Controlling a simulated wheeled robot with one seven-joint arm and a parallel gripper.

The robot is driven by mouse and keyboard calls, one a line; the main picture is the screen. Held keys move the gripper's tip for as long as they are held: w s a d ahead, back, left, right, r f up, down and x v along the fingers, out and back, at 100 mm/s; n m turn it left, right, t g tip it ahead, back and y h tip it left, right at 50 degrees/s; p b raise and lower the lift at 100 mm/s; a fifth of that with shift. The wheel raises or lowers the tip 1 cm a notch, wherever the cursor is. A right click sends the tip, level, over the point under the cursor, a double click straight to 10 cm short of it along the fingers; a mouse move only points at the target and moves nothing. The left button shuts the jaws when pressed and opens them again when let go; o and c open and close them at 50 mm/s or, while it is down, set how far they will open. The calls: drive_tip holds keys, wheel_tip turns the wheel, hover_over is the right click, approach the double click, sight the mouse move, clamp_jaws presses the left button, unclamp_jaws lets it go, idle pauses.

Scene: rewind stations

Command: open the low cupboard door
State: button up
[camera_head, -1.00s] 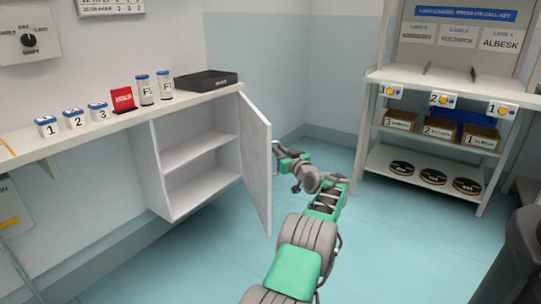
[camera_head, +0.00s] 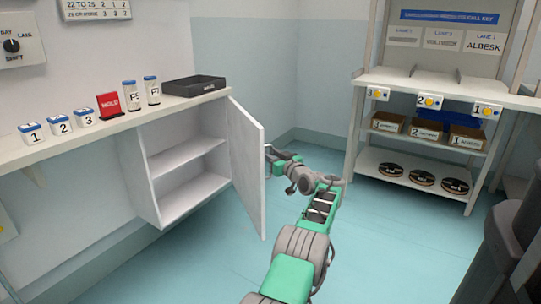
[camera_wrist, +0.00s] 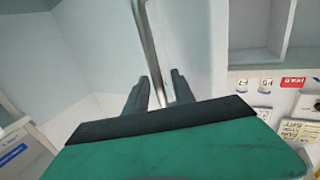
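The low cupboard (camera_head: 150,190) hangs under the left counter, and its white door (camera_head: 246,165) stands wide open on the right side. Two bare shelf spaces show inside. My gripper (camera_head: 270,157) is at the outer face of the door, near its free edge. In the wrist view, the metal bar handle (camera_wrist: 149,40) runs down between the two dark fingers of my gripper (camera_wrist: 160,84). The fingers are apart, with a gap showing beside the bar. The door's pale face (camera_wrist: 195,45) fills the middle of that view.
The counter (camera_head: 100,127) holds numbered jars, a red sign (camera_head: 109,105), two canisters and a black tray (camera_head: 194,88). A shelf rack (camera_head: 420,155) with boxes and dark reels stands at the right. Blue floor (camera_head: 330,245) lies clear between it and the cupboard.

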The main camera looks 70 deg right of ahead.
drive_tip(key=shift+s, duration=0.2)
drive_tip(key=p+v, duration=0.2)
drive_tip(key=v, duration=0.5)
drive_tip(key=shift+s+a, duration=0.2)
drive_tip(key=shift+s, duration=0.05)
drive_tip(key=shift+c, duration=0.4)
